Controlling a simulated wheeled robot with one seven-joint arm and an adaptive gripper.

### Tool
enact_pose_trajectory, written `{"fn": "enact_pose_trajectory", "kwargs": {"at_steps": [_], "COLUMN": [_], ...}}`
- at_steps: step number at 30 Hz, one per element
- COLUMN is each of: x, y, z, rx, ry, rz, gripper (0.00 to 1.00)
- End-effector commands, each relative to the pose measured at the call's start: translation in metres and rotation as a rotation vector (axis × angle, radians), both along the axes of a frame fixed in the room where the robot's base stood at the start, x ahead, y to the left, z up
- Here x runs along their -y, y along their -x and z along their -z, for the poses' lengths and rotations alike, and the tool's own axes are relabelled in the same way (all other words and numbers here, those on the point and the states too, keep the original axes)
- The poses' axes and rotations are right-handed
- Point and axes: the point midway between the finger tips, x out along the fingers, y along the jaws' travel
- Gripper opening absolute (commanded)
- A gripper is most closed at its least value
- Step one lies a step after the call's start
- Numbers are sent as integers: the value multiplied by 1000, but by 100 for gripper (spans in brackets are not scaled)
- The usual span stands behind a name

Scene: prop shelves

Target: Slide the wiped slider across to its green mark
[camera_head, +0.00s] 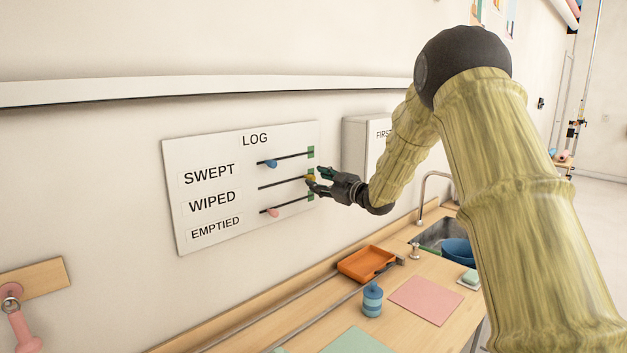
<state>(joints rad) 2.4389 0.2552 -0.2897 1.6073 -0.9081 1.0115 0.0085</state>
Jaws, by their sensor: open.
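The white LOG board (225,225) hangs on the wall with three rows: SWEPT, WIPED and EMPTIED. The wiped slider (310,178) is a small yellow knob at the right end of the WIPED track (278,184), at or beside its green mark. That green mark is partly hidden by my gripper. My gripper (316,182) is open, with its fingers around or right beside the yellow knob; I cannot tell whether they touch it. The blue swept slider (271,163) and the pink emptied slider (272,212) stand near the left ends of their tracks.
A FIRST-labelled box (362,145) is on the wall right of the board, close behind my gripper. Below, the counter holds an orange tray (352,265), a blue bottle (372,300), a pink mat (426,300) and a sink (436,236). A white rail (200,90) runs above.

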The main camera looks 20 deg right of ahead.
Motion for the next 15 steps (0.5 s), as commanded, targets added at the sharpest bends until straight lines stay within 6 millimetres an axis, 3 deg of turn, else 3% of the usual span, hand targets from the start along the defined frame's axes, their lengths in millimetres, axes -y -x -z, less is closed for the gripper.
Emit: {"fn": "enact_pose_trajectory", "kwargs": {"at_steps": [9,15], "x": [21,29], "y": [54,74], "z": [0,0], "rx": [0,0], "ry": [-2,0], "rz": [2,2], "gripper": [42,42]}}
